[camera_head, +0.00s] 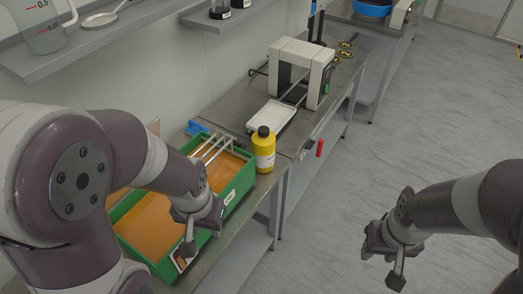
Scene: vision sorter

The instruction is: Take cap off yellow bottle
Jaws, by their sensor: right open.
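A yellow bottle (264,155) with a black cap (263,132) stands upright on the metal bench, beside the right end of a green crate. The cap sits on the bottle. My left gripper (190,252) hangs over the front wall of the green crate, to the lower left of the bottle and apart from it. Its fingers are partly hidden, so I cannot tell its opening. My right gripper (382,268) is open and empty over the floor, to the lower right of the bottle and far from it.
The green crate (240,184) holds an orange surface and a metal rack (213,148). A white tray (270,116) lies behind the bottle, before a white machine (302,70). A red item (320,148) is at the bench's front edge. The floor at right is clear.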

